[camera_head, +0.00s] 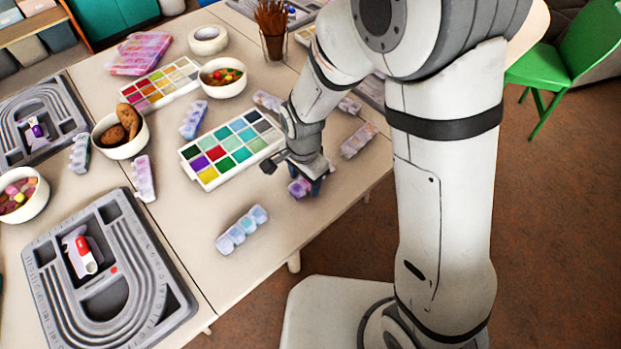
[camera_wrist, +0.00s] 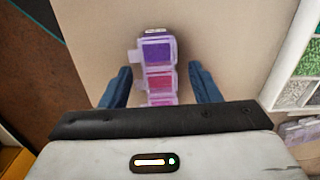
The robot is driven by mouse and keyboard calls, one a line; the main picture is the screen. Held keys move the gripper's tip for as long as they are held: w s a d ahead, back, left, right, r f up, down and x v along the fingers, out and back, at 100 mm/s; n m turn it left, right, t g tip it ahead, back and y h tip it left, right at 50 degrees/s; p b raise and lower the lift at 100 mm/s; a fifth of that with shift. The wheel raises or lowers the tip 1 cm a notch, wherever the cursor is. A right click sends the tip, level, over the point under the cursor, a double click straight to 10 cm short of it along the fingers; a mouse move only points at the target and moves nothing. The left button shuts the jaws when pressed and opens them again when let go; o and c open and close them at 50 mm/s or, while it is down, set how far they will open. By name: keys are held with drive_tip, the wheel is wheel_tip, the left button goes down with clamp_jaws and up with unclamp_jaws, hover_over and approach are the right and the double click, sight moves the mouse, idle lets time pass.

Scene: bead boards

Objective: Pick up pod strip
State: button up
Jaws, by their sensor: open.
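A pod strip (camera_wrist: 158,62) with clear lids and purple and pink contents lies on the table between my two blue fingers in the wrist view. Its near end is hidden behind my gripper body. My gripper (camera_wrist: 162,88) is open, with one finger on each side of the strip and a gap on both sides. In the head view my gripper (camera_head: 294,172) is low over the table near its front edge, and the purple strip (camera_head: 300,187) shows partly under it. Other pod strips lie around, including a pale blue one (camera_head: 242,230) at the front and one (camera_head: 359,140) to the right.
A white paint palette (camera_head: 232,147) lies just left of my gripper; its edge also shows in the wrist view (camera_wrist: 300,62). Grey bead boards (camera_head: 180,295) and white bowls (camera_head: 121,148) stand further left. The table edge is close to the strip.

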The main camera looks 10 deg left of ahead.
sight(304, 181)
drive_tip(key=shift+f, duration=0.4)
drive_tip(key=c, duration=0.8)
drive_tip(key=shift+c, duration=0.2)
wheel_tip(304, 181, up, 18)
drive_tip(key=p, duration=0.7)
